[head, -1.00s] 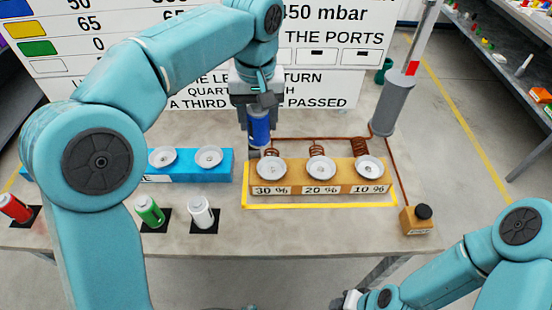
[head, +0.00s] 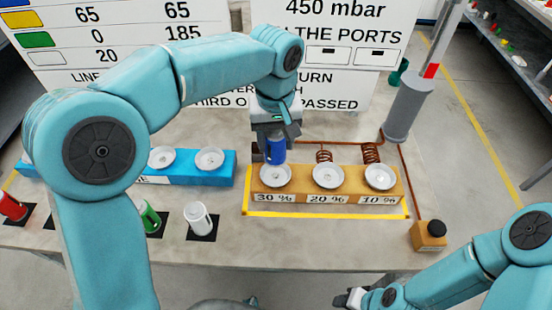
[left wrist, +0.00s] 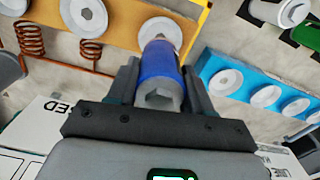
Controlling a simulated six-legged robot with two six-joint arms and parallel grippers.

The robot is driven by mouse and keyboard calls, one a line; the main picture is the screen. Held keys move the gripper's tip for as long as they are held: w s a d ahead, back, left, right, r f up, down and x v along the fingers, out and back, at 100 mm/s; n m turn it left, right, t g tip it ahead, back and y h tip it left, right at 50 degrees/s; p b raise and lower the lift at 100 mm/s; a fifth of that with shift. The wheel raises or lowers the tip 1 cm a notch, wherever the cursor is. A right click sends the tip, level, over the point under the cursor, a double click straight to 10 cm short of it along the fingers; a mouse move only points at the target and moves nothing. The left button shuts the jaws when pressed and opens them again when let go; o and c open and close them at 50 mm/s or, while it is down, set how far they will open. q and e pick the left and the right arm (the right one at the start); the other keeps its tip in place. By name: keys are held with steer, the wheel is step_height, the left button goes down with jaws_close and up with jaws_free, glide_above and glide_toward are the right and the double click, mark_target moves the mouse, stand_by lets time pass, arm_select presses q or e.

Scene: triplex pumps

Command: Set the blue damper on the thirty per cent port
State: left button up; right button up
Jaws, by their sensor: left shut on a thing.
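My left gripper (head: 276,146) is shut on the blue damper (head: 275,151). The damper is upright, and in the head view its lower end is just above or at the white cup of the thirty per cent port (head: 275,175); I cannot tell whether it touches. In the left wrist view the blue damper (left wrist: 158,68) sits between the two dark fingers, with the port's cup (left wrist: 160,30) behind its far end. The twenty (head: 328,176) and ten per cent (head: 380,177) cups are empty. My right gripper (head: 349,298) is low at the bottom; its jaws are unclear.
A blue block (head: 190,172) with empty cups stands left. White (head: 199,220), green (head: 150,217) and red (head: 13,206) dampers stand at the table's front left. Copper coils (head: 371,153) and a grey cylinder (head: 407,107) are behind and right. A small box (head: 429,236) stands at the right.

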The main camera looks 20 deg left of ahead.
mark_target(275, 159)
arm_select(q)
steer(key=shift+f, duration=3.2)
steer(key=shift+f, duration=0.15)
steer(key=o, duration=1.3)
steer(key=shift+c, duration=0.2)
step_height(275, 159, up, 12)
steer(key=shift+f+p, duration=0.2)
steer(key=shift+p, duration=0.2)
steer(key=shift+r, duration=0.4)
steer(key=shift+s+f, duration=0.1)
